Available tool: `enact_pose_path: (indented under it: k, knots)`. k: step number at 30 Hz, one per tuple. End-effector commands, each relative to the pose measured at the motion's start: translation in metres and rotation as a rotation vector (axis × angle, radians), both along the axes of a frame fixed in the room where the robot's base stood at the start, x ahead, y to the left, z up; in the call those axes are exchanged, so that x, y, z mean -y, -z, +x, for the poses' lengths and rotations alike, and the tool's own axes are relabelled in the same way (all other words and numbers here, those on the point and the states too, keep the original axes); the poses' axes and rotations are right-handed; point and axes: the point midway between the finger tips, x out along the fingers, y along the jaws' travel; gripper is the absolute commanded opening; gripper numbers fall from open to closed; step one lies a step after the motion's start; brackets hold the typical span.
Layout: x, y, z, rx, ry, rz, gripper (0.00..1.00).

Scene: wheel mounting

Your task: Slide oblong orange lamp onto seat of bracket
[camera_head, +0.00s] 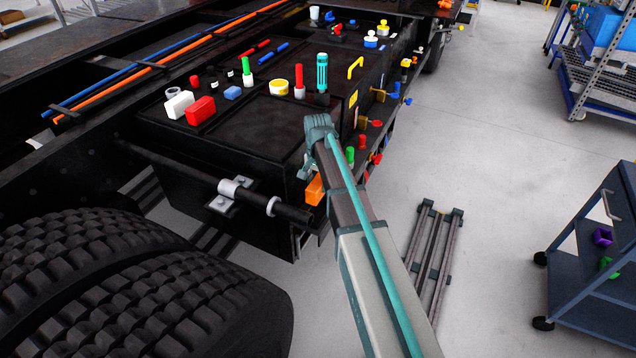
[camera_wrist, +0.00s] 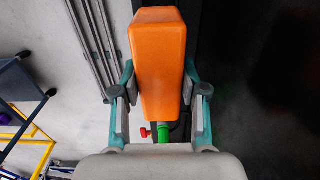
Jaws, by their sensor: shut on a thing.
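The oblong orange lamp (camera_wrist: 157,60) is between the two fingers of my gripper (camera_wrist: 160,98) in the wrist view, its long side running up the picture. My gripper is shut on it. In the head view the lamp (camera_head: 315,189) shows as a small orange block beside the front right corner of the black box, partly hidden by my arm. My gripper (camera_head: 309,172) is mostly hidden there. I cannot clearly make out the bracket's seat; a grey clamp-like bracket (camera_head: 229,197) sits on the dark bar left of the lamp.
The black box (camera_head: 268,123) carries several coloured parts on top and more along its right side. A green part (camera_wrist: 162,134) and a red knob (camera_wrist: 144,132) lie below the lamp in the wrist view. Large tyres (camera_head: 120,285) stand at front left. Floor to the right is mostly open.

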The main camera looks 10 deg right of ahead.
Motion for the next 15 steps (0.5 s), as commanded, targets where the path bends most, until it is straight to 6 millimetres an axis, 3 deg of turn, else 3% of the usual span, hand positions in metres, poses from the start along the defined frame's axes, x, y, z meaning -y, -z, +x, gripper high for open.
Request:
enact_pose_path:
  k: [2,15]
  knots:
    - [0.0,-0.002,0.0,0.0,0.0,0.0,0.01]
    - [0.0,0.033,0.0,0.0,0.0,0.0,0.01]
